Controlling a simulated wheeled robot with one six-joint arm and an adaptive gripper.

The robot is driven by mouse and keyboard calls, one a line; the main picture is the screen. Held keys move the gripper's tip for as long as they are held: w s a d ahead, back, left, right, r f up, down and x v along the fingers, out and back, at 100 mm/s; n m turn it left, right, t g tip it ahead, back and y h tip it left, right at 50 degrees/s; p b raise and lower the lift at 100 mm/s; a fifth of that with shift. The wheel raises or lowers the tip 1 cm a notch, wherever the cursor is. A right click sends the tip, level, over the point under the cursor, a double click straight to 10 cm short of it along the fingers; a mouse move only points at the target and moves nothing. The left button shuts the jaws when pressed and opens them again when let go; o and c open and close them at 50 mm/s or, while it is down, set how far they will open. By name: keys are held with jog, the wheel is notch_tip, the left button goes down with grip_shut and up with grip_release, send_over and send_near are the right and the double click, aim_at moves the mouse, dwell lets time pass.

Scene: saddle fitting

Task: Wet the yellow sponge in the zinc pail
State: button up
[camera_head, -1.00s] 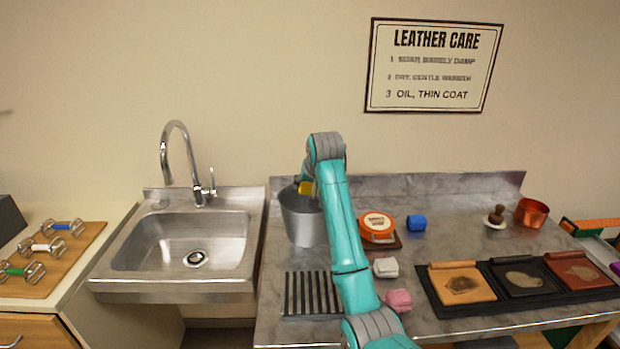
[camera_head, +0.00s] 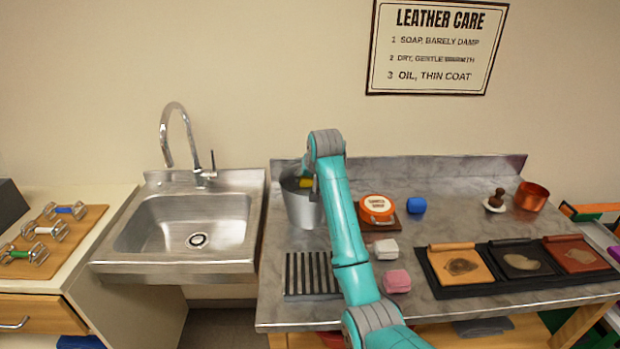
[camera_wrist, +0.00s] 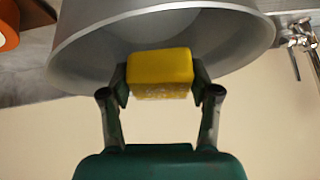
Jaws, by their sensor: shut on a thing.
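The yellow sponge (camera_wrist: 160,68) is held between the two fingertips of my gripper (camera_wrist: 160,82) in the wrist view. The zinc pail (camera_wrist: 75,60) is right behind it there, its rim curving around and its inside showing grey. In the head view the pail (camera_head: 303,212) stands upright at the left end of the marble-topped bench. A bit of the yellow sponge (camera_head: 306,183) shows at the pail's mouth, near rim height. My arm hides the right part of the pail and most of my gripper. I cannot see water or whether the sponge touches any.
An orange tin (camera_head: 376,208), a blue block (camera_head: 416,205), a white block (camera_head: 386,249) and a pink block (camera_head: 397,281) sit right of the pail. A black slatted rack (camera_head: 310,275) lies in front. The sink (camera_head: 190,225) is left; leather samples (camera_head: 462,266) are right.

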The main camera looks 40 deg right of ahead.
jog(key=shift+r, duration=0.1)
jog(key=shift+r, duration=3.6)
jog(key=shift+r, duration=2)
